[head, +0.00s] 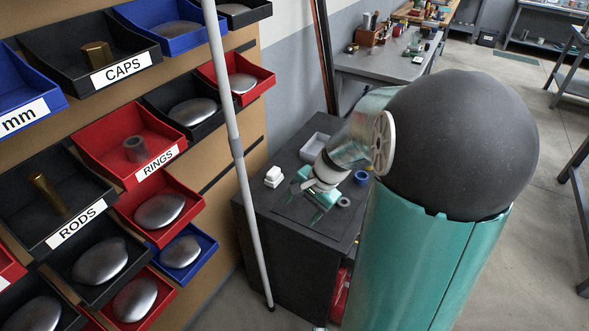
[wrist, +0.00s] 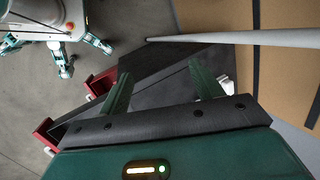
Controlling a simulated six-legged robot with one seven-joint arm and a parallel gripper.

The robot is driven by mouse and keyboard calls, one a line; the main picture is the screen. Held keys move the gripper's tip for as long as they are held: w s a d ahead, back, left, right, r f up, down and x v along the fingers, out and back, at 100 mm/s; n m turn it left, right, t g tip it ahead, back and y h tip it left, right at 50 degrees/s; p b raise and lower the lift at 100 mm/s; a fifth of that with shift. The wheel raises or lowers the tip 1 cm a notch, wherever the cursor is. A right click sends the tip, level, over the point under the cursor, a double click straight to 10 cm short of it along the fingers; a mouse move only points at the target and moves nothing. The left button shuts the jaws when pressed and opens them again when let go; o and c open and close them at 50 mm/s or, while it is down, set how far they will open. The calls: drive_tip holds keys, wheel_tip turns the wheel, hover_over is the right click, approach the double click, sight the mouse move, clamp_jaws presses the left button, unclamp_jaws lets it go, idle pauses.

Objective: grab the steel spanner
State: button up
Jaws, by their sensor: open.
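I cannot make out a steel spanner in either view; my gripper and arm cover part of the dark cabinet top (head: 258,198). My gripper (head: 305,202) is over that cabinet top in the head view, pointing down. In the wrist view my gripper (wrist: 159,68) has its two green fingers spread wide apart with nothing between them. The dark cabinet top (wrist: 150,75) shows beyond and between the fingers.
A grey pole (head: 238,150) leans close left of my gripper; it crosses the wrist view too (wrist: 240,37). A white block (head: 273,177), a grey tray (head: 316,146), a blue ring (head: 361,178) and a grey ring (head: 343,202) are on the cabinet. Labelled bins (head: 125,140) line the left wall.

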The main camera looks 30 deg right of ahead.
drive_tip(key=d+f+m+t+y, duration=0.1)
drive_tip(key=d+f+m, duration=0.3)
drive_tip(key=d+f, duration=0.15)
drive_tip(key=m+t+h, duration=0.2)
drive_tip(key=m+t, duration=0.7)
drive_tip(key=m, duration=0.7)
approach(344, 202)
drive_tip(key=shift+x, duration=1)
drive_tip(key=x, duration=0.5)
drive_tip(key=shift+w+f, duration=0.3)
drive_tip(key=shift+a, duration=0.1)
drive_tip(key=c, duration=1.3)
drive_tip(key=shift+o, duration=0.2)
drive_tip(key=shift+r, duration=0.15)
